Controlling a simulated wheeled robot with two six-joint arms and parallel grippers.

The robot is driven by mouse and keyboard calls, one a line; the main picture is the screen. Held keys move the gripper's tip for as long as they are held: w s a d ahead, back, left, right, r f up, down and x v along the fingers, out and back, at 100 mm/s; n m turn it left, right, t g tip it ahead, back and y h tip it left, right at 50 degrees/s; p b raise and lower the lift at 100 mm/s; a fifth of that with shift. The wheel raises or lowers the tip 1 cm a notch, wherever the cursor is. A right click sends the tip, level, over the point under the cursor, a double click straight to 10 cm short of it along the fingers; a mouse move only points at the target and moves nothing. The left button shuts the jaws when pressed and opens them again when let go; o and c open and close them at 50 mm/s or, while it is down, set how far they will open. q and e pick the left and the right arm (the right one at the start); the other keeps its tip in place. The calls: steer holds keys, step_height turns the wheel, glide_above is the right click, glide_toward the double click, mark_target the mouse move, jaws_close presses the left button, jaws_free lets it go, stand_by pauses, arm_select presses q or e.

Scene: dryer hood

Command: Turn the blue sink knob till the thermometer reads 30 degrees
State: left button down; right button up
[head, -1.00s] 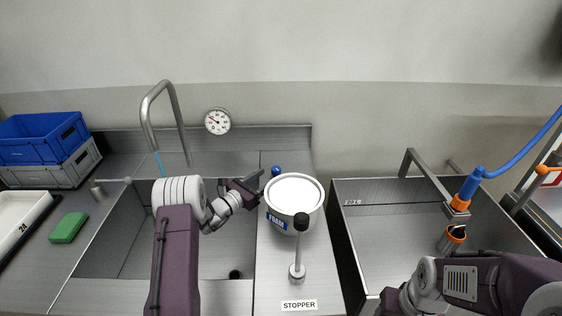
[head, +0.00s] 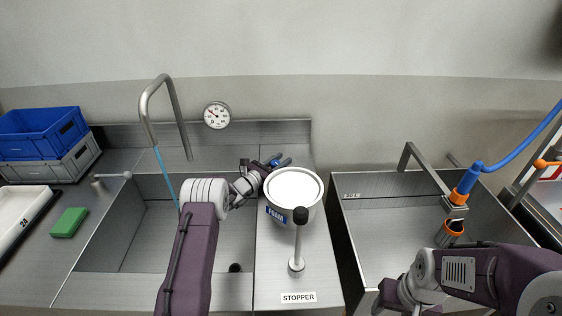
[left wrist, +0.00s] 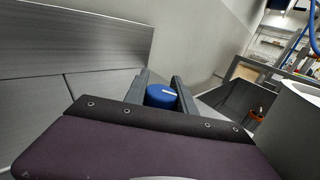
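The blue sink knob (head: 275,163) stands on the steel counter behind the white foam tub. My left gripper (head: 280,160) is at the knob, with one finger on each side of it. My right gripper, low at the right, is mostly out of frame.
The foam tub (head: 294,187) stands close in front of the left gripper. The stopper lever (head: 298,240) rises before it. Blue water runs from the tall faucet (head: 165,110) into the left sink (head: 140,230). Crates (head: 45,140) and a green sponge (head: 68,222) are at left.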

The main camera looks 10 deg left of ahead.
mark_target(273, 167)
arm_select(q)
steer(key=shift+y, duration=0.3)
steer(key=shift+w+a+n+t+y+b, duration=0.1)
steer(key=shift+a+n+t+y+b, duration=0.1)
steer(key=shift+n+t+y+b, duration=0.5)
steer(key=c, duration=1)
jaws_free()
steer(key=shift+c, duration=0.2)
steer(key=v, duration=0.9)
steer(key=shift+r, duration=0.15)
